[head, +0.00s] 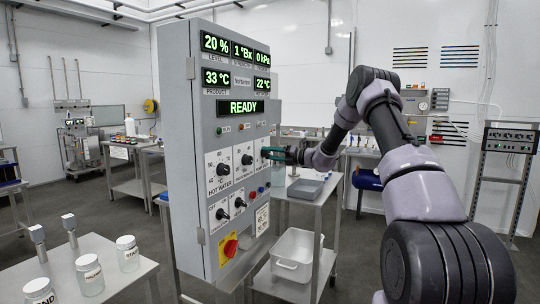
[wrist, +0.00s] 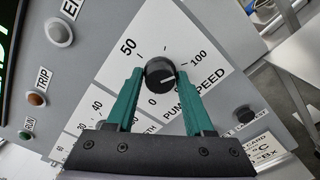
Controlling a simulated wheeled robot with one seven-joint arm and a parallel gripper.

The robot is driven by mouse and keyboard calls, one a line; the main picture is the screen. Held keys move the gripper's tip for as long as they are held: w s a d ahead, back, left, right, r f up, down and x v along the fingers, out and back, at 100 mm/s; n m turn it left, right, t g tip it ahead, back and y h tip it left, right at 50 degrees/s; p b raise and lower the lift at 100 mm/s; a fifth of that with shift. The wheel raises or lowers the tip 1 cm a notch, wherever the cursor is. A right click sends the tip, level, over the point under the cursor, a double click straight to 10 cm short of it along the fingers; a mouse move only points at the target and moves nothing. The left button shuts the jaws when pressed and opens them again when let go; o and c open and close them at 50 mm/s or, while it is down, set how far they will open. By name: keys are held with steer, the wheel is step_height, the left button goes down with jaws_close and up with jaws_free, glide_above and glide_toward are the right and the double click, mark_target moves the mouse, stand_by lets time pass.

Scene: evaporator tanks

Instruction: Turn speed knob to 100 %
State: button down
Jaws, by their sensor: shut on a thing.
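The speed knob (wrist: 160,72) is a round black knob on a white plate labelled PUMP SPEED (wrist: 200,92) in the wrist view. The plate carries the marks 0, 50 and 100. A short pale pointer line shows on the knob's face, but I cannot read its exact setting. My gripper (wrist: 160,78) has its two teal fingers on either side of the knob and is shut on it. In the head view my gripper (head: 273,153) reaches the right part of the grey control panel (head: 180,150) and hides the knob.
The panel displays (head: 240,107) show READY above. Hot water knobs (head: 222,169) sit to the left of my gripper. RUN and TRIP lamps (wrist: 37,99) and a black button (wrist: 243,114) are near the knob. A red emergency knob (head: 230,248) is low on the panel.

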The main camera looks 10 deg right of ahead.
steer(key=shift+f+m, duration=0.1)
steer(key=shift+m, duration=0.6)
steer(key=shift+c, duration=1.4)
jaws_free()
steer(key=v, duration=1.1)
